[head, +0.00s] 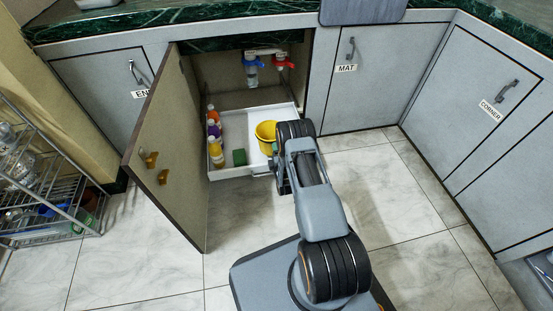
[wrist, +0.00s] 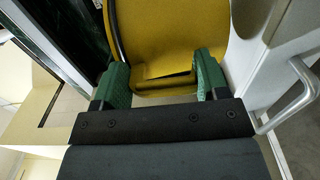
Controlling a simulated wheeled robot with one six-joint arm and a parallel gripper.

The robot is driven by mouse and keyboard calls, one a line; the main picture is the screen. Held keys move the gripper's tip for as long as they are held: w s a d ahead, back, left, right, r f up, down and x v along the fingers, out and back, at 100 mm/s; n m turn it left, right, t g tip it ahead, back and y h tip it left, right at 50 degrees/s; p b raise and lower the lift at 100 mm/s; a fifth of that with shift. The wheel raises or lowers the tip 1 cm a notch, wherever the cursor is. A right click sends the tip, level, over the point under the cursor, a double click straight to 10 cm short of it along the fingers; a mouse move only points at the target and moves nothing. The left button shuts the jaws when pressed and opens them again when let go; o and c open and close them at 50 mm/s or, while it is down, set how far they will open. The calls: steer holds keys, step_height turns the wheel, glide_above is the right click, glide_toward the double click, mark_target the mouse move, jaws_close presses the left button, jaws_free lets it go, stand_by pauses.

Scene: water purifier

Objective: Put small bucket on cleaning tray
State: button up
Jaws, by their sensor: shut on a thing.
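The small yellow bucket (head: 265,134) is over the right part of the white cleaning tray (head: 240,171), inside the open cabinet. I cannot tell whether its base touches the tray floor. My gripper (head: 276,152) is at the bucket's near right side, partly hidden by my arm. In the wrist view, the green fingertips of my gripper (wrist: 163,76) are shut on the bucket (wrist: 165,35), which fills the top middle. My arm hides the tray's right front corner in the head view.
Orange, purple and yellow bottles (head: 214,135) stand along the tray's left side, with a green sponge (head: 239,156) near the front. The open cabinet door (head: 170,150) is on the left. Blue and red valves (head: 283,62) hang above. A wire rack (head: 45,190) stands far left.

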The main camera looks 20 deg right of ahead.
steer(key=shift+w+d+f+b, duration=0.1)
steer(key=shift+w+f+b, duration=0.1)
steer(key=shift+f+b, duration=0.65)
steer(key=shift+w+d+f+b, duration=0.15)
steer(key=shift+f+b, duration=0.3)
steer(key=shift+f, duration=0.65)
steer(key=shift+a, duration=0.1)
steer(key=shift+f, duration=0.15)
steer(key=o, duration=0.7)
